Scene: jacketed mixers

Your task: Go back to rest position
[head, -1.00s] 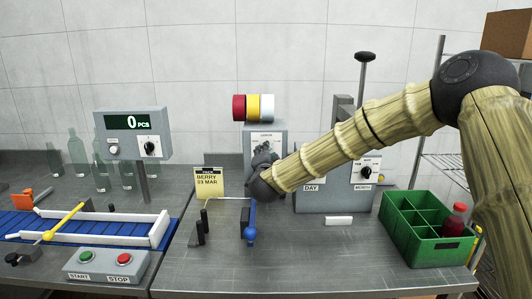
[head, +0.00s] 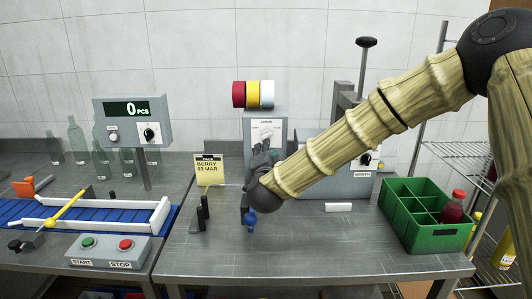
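My gripper (head: 262,162) is a small dark shape beyond my wrist, in front of the grey machine (head: 279,133) with a LEMON dial. My wrist and forearm hide most of it, and the fingers cannot be made out. My arm reaches in from the right, over the front of the grey DAY/MONTH machine (head: 362,187). A blue-knobbed lever (head: 250,219) shows just below my wrist, partly covered by it. I cannot tell whether my gripper touches anything.
A green crate (head: 437,238) with a red bottle (head: 454,207) stands at the bench's right. A yellow BERRY 03 MAR card (head: 209,172) and black posts (head: 203,213) stand left of my wrist. A conveyor (head: 90,213) and START/STOP box (head: 107,252) are further left. The front bench is mostly clear.

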